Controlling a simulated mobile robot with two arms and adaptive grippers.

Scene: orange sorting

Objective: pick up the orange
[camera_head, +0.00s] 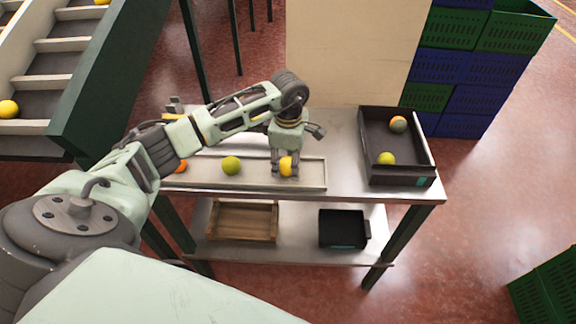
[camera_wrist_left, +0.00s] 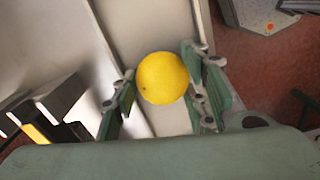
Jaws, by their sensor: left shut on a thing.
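A round yellow-orange fruit (camera_head: 286,167) is at the right part of the shallow tray (camera_head: 312,176) on the metal table. My left gripper (camera_head: 285,172) points down over it, with its fingers on both sides. In the left wrist view the same fruit, bright yellow (camera_wrist_left: 162,78), sits between the fingers of my left gripper (camera_wrist_left: 162,92), which is shut on it. I cannot tell whether it is clear of the tray. A green fruit (camera_head: 231,165) and an orange one (camera_head: 181,166), partly hidden by my arm, lie further left. My right gripper is not in view.
A wooden crate (camera_head: 243,236) and a black bin (camera_head: 343,229) stand on the lower shelf. The table (camera_head: 345,150) is bare between tray and crate.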

